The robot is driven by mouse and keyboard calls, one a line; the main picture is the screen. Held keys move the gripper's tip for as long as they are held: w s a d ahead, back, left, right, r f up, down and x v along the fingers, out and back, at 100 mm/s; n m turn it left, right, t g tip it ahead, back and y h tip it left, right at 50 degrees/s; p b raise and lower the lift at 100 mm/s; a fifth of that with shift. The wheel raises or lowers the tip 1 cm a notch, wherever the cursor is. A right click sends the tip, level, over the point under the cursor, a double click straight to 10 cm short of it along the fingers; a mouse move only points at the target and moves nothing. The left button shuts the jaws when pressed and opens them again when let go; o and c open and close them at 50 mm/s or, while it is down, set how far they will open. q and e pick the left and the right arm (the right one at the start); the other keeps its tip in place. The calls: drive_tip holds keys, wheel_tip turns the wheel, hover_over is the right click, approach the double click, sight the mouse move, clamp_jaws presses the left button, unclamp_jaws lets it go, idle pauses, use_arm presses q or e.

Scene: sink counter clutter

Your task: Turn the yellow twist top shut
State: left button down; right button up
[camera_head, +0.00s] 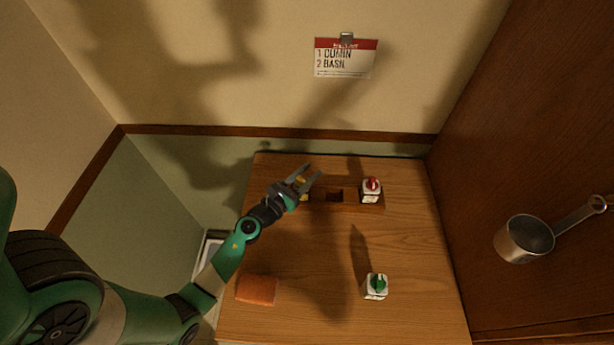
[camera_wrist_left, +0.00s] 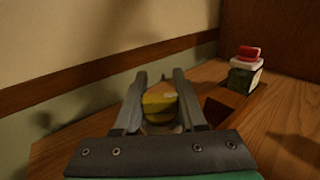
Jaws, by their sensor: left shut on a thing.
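The yellow twist top (camera_wrist_left: 158,105) sits between the two fingers of my left gripper (camera_wrist_left: 160,84) in the left wrist view. The gripper is shut on it. In the head view a bit of yellow (camera_head: 301,182) shows at my left gripper (camera_head: 308,176), over the left end of a wooden rack (camera_head: 350,206). The container under the yellow top is mostly hidden by the gripper. I cannot tell how far the top is turned. My right gripper is not in view.
A jar with a red top (camera_head: 371,190) stands in the rack's right end, beside an empty slot (camera_head: 335,195). A jar with a green top (camera_head: 376,286) stands nearer on the counter. An orange block (camera_head: 256,290) lies front left. A metal cup (camera_head: 525,239) hangs at right. A card (camera_head: 345,58) is on the wall.

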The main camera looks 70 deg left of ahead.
use_arm(q)
drive_tip(key=m+h+b, duration=0.1)
drive_tip(key=m+t+h+b, duration=0.1)
drive_tip(key=h, duration=0.1)
drive_tip(key=shift+d+f+h, duration=0.15)
drive_tip(key=shift+f+h, duration=0.05)
drive_tip(key=shift+h, duration=0.1)
drive_tip(key=m+h+b, duration=0.1)
drive_tip(key=m+h, duration=0.1)
drive_tip(key=shift+w+d+t+h+b, duration=0.1)
drive_tip(key=shift+d+t+h+b, duration=0.2)
drive_tip(key=shift+h+b, duration=0.1)
drive_tip(key=m+h+b, duration=0.2)
drive_tip(key=h, duration=0.1)
drive_tip(key=d+m+h+b, duration=0.1)
drive_tip(key=m+h+b, duration=0.1)
drive_tip(key=h, duration=0.1)
drive_tip(key=shift+g, duration=0.4)
drive_tip(key=m+h+b, duration=0.2)
drive_tip(key=shift+d+g+h, duration=0.3)
drive_tip(key=shift+g+h, duration=0.1)
drive_tip(key=shift+d+r+m+g+h+b, duration=0.15)
drive_tip(key=shift+m+g+h+b, duration=0.15)
drive_tip(key=shift+h+b, duration=0.15)
drive_tip(key=shift+c, duration=2.3)
unclamp_jaws()
drive_tip(key=shift+s, duration=0.2)
